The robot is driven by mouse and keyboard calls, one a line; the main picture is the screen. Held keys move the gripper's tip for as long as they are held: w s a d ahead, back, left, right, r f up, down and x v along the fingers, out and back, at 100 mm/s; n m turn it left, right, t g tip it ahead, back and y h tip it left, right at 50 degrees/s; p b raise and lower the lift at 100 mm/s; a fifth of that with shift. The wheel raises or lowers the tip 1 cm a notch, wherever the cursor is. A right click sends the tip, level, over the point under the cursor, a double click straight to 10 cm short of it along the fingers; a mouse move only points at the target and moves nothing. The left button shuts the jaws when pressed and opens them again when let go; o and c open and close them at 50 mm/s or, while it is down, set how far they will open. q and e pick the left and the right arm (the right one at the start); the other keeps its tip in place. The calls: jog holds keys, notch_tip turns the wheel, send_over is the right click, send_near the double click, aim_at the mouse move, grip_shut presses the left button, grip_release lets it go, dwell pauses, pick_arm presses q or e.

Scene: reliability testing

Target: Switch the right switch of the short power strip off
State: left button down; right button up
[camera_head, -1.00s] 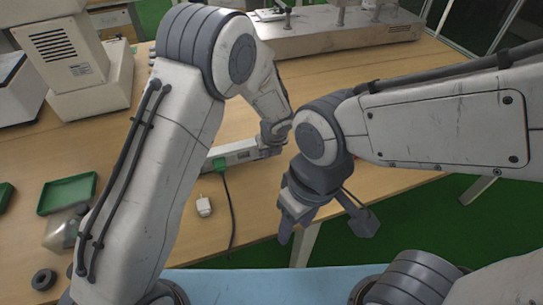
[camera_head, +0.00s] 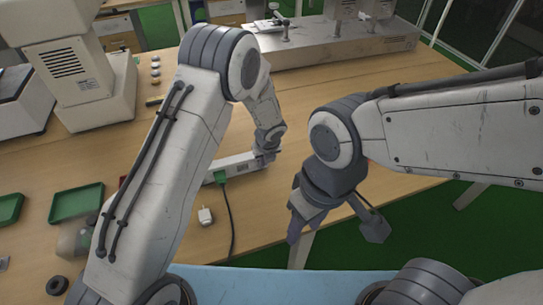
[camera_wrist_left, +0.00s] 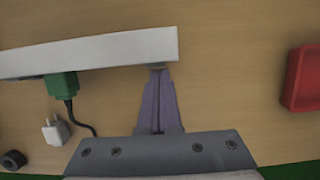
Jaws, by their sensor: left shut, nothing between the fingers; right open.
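The short power strip (camera_head: 238,165) is a white bar on the wooden table, partly behind my left arm in the head view. In the left wrist view the strip (camera_wrist_left: 100,52) shows as a plain white bar from edge-on; its switches cannot be made out. A green plug (camera_wrist_left: 62,86) with a dark cable is in its side. My left gripper (camera_wrist_left: 160,72) is shut and empty, its tips at the strip's near edge close to the right end; contact cannot be told. In the head view the left gripper (camera_head: 265,157) is at that end. My right gripper (camera_head: 296,232) is open and empty, off the table's front edge.
A white adapter (camera_head: 205,216) lies in front of the strip. A red bin (camera_wrist_left: 302,78) is to the right in the wrist view. Green trays (camera_head: 76,204) and a dark ring (camera_head: 58,285) are at the left.

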pick_arm(q)
jog(key=shift+f, duration=0.2)
jog(key=shift+r+p, duration=0.85)
jog(key=shift+p, duration=0.1)
pick_arm(e)
jog(key=shift+r, duration=0.75)
pick_arm(q)
jog(key=shift+s+d, duration=0.3)
jog(key=shift+s, duration=0.15)
jog(key=s, duration=0.1)
jog(key=s+d+b, duration=0.1)
jog(key=s, duration=0.1)
jog(key=shift+d+r, duration=0.1)
jog(key=w+a+p+v, duration=0.1)
jog(key=v, duration=0.9)
jog(key=shift+w+r, duration=0.25)
jog(key=shift+w, duration=0.15)
pick_arm(e)
jog(key=shift+s+a+r, duration=0.25)
jog(key=shift+s+a, duration=0.05)
jog(key=shift+s, duration=0.2)
pick_arm(q)
jog(key=shift+r, duration=0.1)
